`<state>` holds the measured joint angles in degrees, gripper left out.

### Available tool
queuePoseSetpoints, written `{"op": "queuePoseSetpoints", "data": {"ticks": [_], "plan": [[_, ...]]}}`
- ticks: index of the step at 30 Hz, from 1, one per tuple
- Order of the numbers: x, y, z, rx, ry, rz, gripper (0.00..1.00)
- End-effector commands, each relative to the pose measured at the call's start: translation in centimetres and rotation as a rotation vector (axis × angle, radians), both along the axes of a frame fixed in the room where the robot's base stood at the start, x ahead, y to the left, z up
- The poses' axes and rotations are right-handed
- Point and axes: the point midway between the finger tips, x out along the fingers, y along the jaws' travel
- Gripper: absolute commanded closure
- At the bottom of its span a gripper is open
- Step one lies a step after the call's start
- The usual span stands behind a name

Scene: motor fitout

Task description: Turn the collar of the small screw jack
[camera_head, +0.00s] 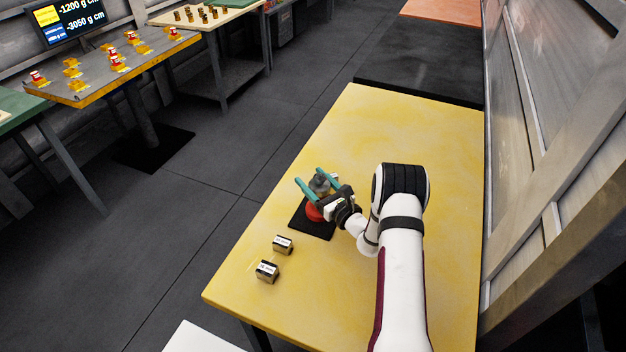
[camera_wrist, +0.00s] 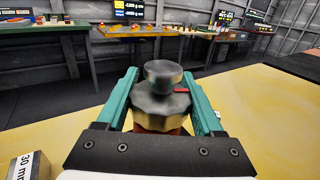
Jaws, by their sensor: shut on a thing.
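The small screw jack stands on a black mat (camera_head: 314,228) on the yellow table. Its red base (camera_head: 314,213) shows under my gripper in the head view. In the wrist view its scalloped metal collar (camera_wrist: 160,110), with a round knob (camera_wrist: 163,74) on top and a small red mark (camera_wrist: 181,90), sits between the green fingers. My gripper (camera_head: 320,183) is shut on the collar, with one finger on each side; it also shows in the wrist view (camera_wrist: 160,92). The lower part of the jack is mostly hidden by the gripper body in the wrist view.
Two small labelled blocks stand on the yellow table (camera_head: 400,130) left of the arm, one (camera_head: 282,244) behind the other (camera_head: 267,271). The nearer wrist-view block (camera_wrist: 28,165) reads 30 mm. A wall rises at the right. The table's far part is clear.

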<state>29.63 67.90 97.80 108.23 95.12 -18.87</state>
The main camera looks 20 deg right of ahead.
Motion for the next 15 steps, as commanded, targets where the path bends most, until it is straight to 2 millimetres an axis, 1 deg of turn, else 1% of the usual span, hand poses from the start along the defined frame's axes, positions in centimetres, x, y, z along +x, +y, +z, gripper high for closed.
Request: {"op": "queuePoseSetpoints", "data": {"ticks": [8,15], "plan": [[0.06,-0.11,0.01,0.001,0.0,-0.097,0.87],[0.09,-0.51,-0.02,0.001,0.001,-0.282,0.87]]}}
